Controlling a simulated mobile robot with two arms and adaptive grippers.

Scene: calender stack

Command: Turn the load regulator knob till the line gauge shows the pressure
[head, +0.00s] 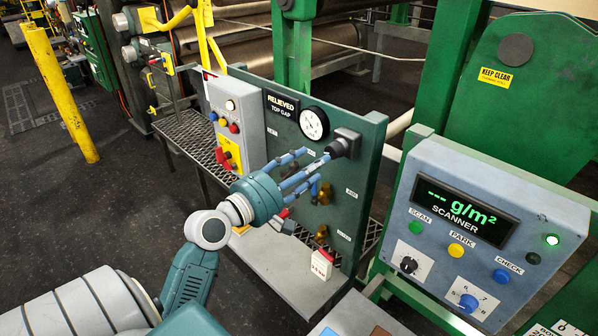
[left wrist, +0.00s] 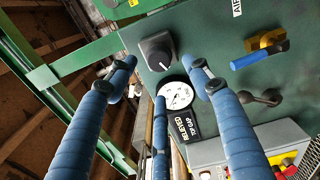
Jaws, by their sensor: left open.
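The black square-based knob (head: 343,143) sits at the upper right of the green panel (head: 366,178); in the left wrist view the knob (left wrist: 157,50) shows a white pointer mark. The round white line gauge (head: 314,123) is left of the knob; its needle is too small to read. The gauge also shows in the left wrist view (left wrist: 176,95). My left gripper (head: 316,168) has its blue fingers spread and empty, just in front of the panel and below-left of the knob. In the left wrist view its fingertips (left wrist: 162,68) straddle the knob's area without visible contact.
A "RELIEVED TOP GAP" plate (head: 281,106) is beside the gauge. Brass valves (head: 321,234) are low on the panel; a blue-handled valve (left wrist: 258,50) shows in the wrist view. A grey button box (head: 236,120) stands left, a scanner console (head: 480,220) right. A white-and-red block (head: 322,264) sits below.

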